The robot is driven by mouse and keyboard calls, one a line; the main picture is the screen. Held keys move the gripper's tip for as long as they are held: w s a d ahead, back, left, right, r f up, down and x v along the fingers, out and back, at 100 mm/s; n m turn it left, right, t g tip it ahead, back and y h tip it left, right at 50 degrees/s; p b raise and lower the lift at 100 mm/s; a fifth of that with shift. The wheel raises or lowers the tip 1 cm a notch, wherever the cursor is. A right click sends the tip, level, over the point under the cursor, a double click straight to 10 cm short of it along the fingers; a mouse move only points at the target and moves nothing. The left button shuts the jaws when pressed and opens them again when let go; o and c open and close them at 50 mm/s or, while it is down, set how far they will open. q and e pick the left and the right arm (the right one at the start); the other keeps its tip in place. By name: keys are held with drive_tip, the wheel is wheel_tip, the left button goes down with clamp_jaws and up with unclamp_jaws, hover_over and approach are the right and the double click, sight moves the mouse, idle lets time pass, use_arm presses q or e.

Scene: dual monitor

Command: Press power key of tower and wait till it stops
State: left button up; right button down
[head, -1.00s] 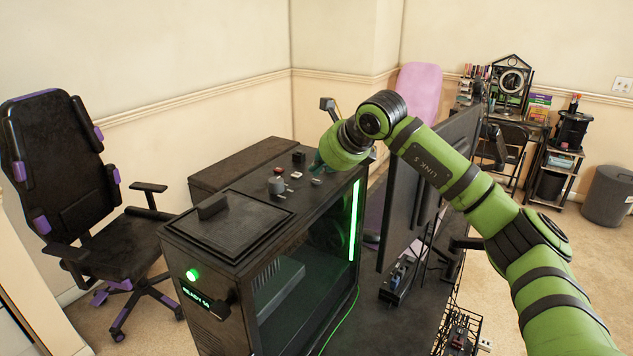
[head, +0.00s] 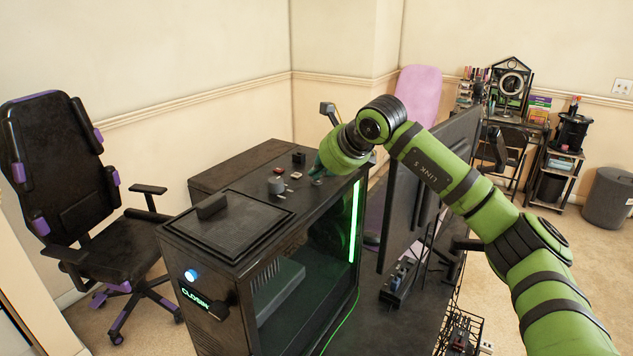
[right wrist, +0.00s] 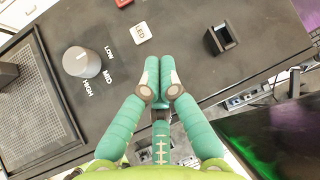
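The black tower (head: 240,262) stands on the desk with a glass side and a green light strip. Its front display (head: 200,302) reads "CLOSIN", with the end cut off or hidden, and the round lamp (head: 190,275) glows blue-white. My right gripper (head: 318,172) is over the tower's top near the glass-side edge. In the right wrist view its teal fingers (right wrist: 160,78) are together and empty, and contact with the top is unclear. A red key (right wrist: 123,2) is partly cut off there. No key is readably marked power. My left gripper is not in view.
A white LED key (right wrist: 142,33), a grey knob (right wrist: 82,62) marked LOW, MID, HIGH and a black square socket (right wrist: 220,39) are on the tower's top. A monitor (head: 425,185) stands right of the tower, close to my right arm. A black chair (head: 110,235) is at left.

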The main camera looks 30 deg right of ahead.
sight(319, 182)
drive_tip(key=shift+f, duration=0.15)
drive_tip(key=shift+r+p, duration=0.5)
drive_tip(key=shift+r, duration=0.3)
drive_tip(key=shift+r+p, duration=1.95)
drive_tip(key=shift+r, duration=0.6)
drive_tip(key=shift+f, duration=0.1)
